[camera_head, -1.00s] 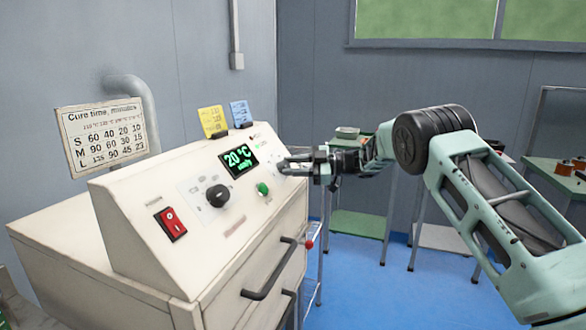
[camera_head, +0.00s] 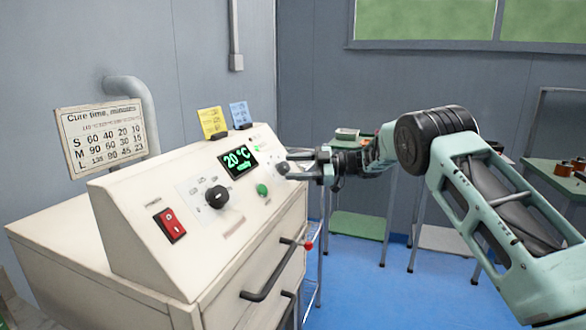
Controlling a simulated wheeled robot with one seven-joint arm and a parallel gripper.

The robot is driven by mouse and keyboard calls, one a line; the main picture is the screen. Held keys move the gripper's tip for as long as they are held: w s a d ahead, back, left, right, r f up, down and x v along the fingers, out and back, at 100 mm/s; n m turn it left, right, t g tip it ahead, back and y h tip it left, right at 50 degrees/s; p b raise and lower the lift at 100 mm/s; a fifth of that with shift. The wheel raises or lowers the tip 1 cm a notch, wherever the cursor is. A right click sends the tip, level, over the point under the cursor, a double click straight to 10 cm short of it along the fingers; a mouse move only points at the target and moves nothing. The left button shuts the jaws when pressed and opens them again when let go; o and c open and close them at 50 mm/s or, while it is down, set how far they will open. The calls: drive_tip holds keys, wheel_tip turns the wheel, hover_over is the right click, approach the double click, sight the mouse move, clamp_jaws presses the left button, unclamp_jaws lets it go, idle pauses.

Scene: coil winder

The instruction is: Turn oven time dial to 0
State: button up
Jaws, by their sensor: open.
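The oven (camera_head: 150,225) is a cream cabinet with a sloped control panel at the left. Its lit display (camera_head: 238,160) reads 20 °C in green. A black dial (camera_head: 217,196) sits left of a green button (camera_head: 262,189). Another dark round knob (camera_head: 283,168) shows at the panel's right end, at the tips of my gripper (camera_head: 298,164). This is likely the time dial; its marking cannot be read. My gripper is open, its fingers reaching left to the knob. I cannot tell whether they touch it.
A red rocker switch (camera_head: 170,225) is on the panel's left. Oven door handles (camera_head: 270,275) and a red-tipped lever (camera_head: 308,245) stick out below the panel. A cure time chart (camera_head: 102,133) stands behind. A green table (camera_head: 560,175) with copper coils is at the right. Blue floor (camera_head: 400,290) is open.

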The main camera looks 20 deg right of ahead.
drive_tip(key=f+b+v, duration=0.1)
drive_tip(key=v, duration=1.5)
drive_tip(key=shift+d+r, duration=0.2)
drive_tip(key=shift+r, duration=0.25)
drive_tip(key=shift+s, duration=0.15)
